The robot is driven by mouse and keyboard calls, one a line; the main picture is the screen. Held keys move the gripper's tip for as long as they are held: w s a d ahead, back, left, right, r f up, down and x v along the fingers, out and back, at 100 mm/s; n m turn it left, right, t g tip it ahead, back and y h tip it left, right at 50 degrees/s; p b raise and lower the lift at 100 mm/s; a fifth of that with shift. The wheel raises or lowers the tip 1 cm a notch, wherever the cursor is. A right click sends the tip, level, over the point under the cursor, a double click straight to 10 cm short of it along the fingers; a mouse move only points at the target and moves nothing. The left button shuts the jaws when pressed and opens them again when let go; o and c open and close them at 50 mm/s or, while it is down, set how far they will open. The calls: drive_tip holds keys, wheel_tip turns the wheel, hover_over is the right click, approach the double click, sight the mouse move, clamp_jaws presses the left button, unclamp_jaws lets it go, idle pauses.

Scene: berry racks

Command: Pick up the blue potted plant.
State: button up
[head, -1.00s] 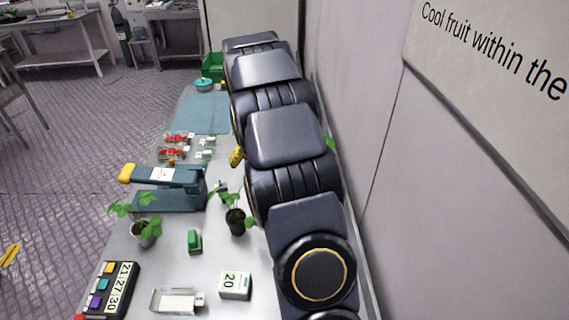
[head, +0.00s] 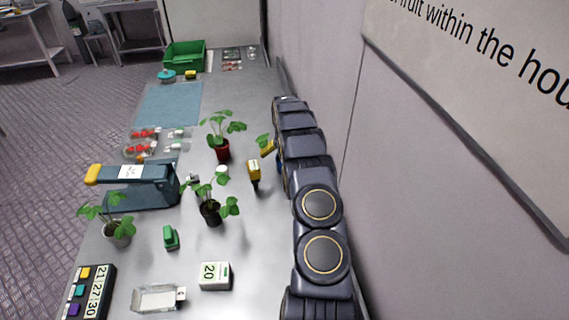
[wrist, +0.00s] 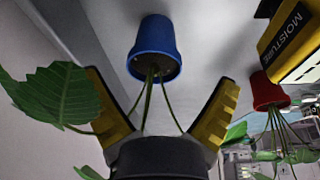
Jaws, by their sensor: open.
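The blue potted plant has a blue pot (wrist: 153,50) that shows at the top of the wrist view, with thin green stems and leaves. In the head view only a little of the blue pot (head: 279,160) shows beside my arm, and the rest is hidden. My gripper (wrist: 163,78) is open, with one yellow finger on each side of the stems, and the pot is past the fingertips. In the head view my gripper (head: 267,147) is near the right edge of the table, close to the wall. I cannot tell whether it touches the plant.
A yellow moisture meter (head: 254,172) stands close to my gripper. A plant in a red pot (head: 222,151) is left of it. Plants in a black pot (head: 210,213) and a grey pot (head: 118,233) stand nearer. The wall (head: 320,70) is close on the right.

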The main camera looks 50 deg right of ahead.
drive_tip(key=shift+x, duration=2.45)
drive_tip(key=shift+s+d, duration=0.1)
drive_tip(key=shift+d, duration=0.15)
drive_tip(key=shift+c, duration=0.3)
drive_tip(key=c, duration=1.1)
